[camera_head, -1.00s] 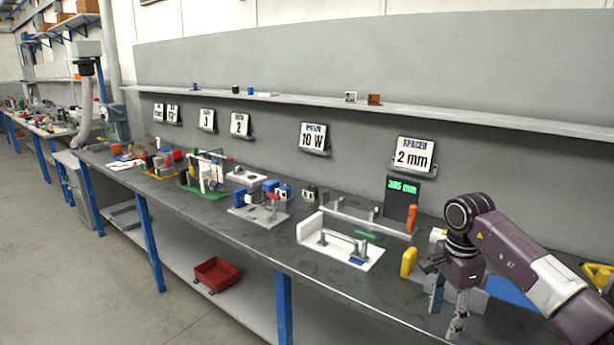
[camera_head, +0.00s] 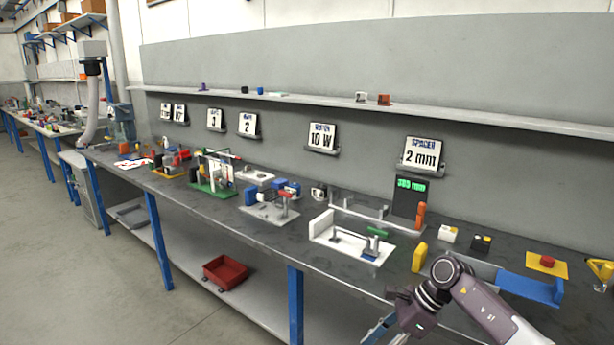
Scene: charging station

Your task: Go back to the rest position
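My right arm comes in from the lower right, and its gripper (camera_head: 388,334) hangs low in front of the workbench's (camera_head: 230,232) front edge. Its fingers are partly cut off by the bottom of the picture, so I cannot tell how far they are apart. No object shows in it. My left gripper is not in view.
The bench holds a white fixture (camera_head: 380,258), a yellow block (camera_head: 419,257), a blue tray (camera_head: 530,288) and a red button on a yellow plate (camera_head: 547,270). A dark display (camera_head: 409,197) stands behind. A red bin (camera_head: 225,272) is on the lower shelf. The floor at left is clear.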

